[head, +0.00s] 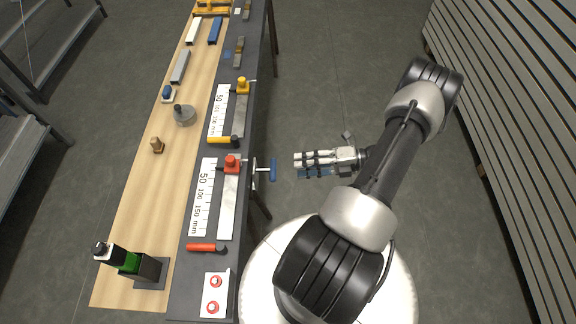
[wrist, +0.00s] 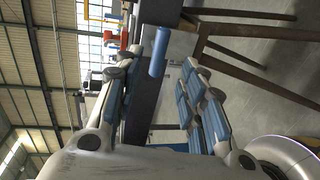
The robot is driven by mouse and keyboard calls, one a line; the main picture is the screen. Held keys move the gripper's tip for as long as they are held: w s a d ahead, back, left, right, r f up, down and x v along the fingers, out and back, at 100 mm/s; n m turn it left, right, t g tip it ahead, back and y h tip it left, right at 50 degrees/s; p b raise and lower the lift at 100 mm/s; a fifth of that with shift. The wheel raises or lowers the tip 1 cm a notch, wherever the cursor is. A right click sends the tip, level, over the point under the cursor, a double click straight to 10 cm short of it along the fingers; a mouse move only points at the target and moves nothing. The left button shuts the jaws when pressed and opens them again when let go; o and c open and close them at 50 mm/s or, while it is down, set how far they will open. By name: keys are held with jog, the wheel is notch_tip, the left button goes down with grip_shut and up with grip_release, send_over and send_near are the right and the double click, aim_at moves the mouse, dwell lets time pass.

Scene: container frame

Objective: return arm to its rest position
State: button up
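My gripper (head: 299,163) is to the right of the long workbench in the head view, at the end of my bent arm. Its fingers point left toward the bench edge. In the wrist view my gripper (wrist: 160,85) shows its two blue-padded fingers spread apart with nothing held between them. A blue bar handle (head: 273,169) sticks out from the bench's right side, just left of the fingertips and apart from them. It also shows in the wrist view as a blue cylinder (wrist: 158,52) beyond the gap between the fingers.
The bench (head: 135,225) carries a red clamp (head: 231,164), a yellow clamp (head: 242,86), rulers, a grey round part (head: 184,117) and a green-and-black device (head: 128,262). A slatted wall (head: 500,120) stands at the right. Floor between bench and wall is clear beyond my arm.

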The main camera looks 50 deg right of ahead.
jog(key=shift+v, duration=1.05)
jog(key=w+a+r+n+g+h, duration=0.2)
jog(key=w+a+r+n+g, duration=0.35)
jog(key=r+n, duration=0.55)
jog(key=w+a+r+n+g+h, duration=0.1)
jog(key=w+a+r+n+g, duration=0.1)
jog(key=a+r+n+g, duration=0.65)
jog(key=s+a+r+n+t+h, duration=0.3)
jog(key=a+r+n, duration=0.3)
jog(key=n, duration=0.7)
jog(key=s+a+r+n+t+h, duration=0.3)
jog(key=a+r+n, duration=0.4)
jog(key=n, duration=0.6)
jog(key=shift+s+a+r+t+h, duration=0.3)
jog(key=shift+s+a+h, duration=0.4)
jog(key=shift+s, duration=0.55)
jog(key=shift+n, duration=0.25)
